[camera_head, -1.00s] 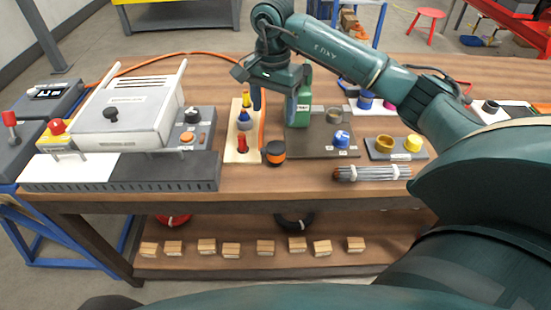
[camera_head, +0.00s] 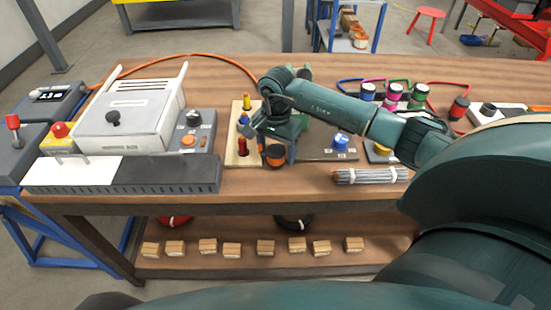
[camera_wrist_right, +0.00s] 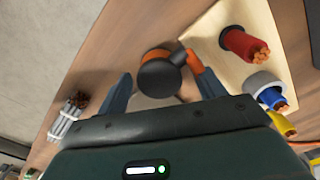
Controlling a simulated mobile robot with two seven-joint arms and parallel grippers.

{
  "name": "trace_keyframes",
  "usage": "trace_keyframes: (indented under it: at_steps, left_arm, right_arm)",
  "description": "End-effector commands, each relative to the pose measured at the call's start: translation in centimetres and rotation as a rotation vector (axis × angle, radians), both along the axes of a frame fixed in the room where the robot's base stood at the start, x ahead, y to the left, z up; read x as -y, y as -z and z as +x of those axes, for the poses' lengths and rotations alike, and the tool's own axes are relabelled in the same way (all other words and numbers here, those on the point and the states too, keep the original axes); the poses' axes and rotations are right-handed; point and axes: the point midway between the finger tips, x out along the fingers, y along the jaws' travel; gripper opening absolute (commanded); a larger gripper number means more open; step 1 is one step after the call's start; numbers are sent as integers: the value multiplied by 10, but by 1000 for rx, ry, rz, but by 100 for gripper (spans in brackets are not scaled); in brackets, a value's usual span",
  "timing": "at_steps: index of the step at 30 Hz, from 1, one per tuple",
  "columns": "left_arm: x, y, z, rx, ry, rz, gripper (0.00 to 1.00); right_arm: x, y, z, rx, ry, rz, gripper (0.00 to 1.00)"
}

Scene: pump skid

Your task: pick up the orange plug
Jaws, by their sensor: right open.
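The orange plug (camera_head: 276,157) is a short orange cylinder with a black end, on the wooden table beside the pale board. In the right wrist view the plug (camera_wrist_right: 158,78) shows its round black end, with some orange behind it. My right gripper (camera_head: 276,148) is open over the plug. In the wrist view, its two fingers (camera_wrist_right: 165,80) lie on either side of the plug, the right one close to the orange part. I cannot tell whether either finger touches it. My left gripper is not in view.
The pale board (camera_head: 232,158) holds red (camera_head: 243,147), blue (camera_head: 243,120) and yellow (camera_head: 246,102) pieces close by. A wire bundle (camera_head: 372,176) lies to the right. A grey-white machine (camera_head: 125,112) stands left. An orange cable (camera_head: 190,55) runs along the back.

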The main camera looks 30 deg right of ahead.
Motion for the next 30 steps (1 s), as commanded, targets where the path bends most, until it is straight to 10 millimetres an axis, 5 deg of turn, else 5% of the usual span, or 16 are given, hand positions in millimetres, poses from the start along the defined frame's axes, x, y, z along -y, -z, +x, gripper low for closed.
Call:
trace_keyframes:
  at_steps: [5,24,30]
  left_arm:
    - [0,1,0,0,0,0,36]
    - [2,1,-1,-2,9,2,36]
    - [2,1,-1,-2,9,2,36]
  right_arm:
    - [0,0,0,0,0,0,68]
    - [0,0,0,0,1,0,16]
    - [0,-1,0,1,1,0,16]
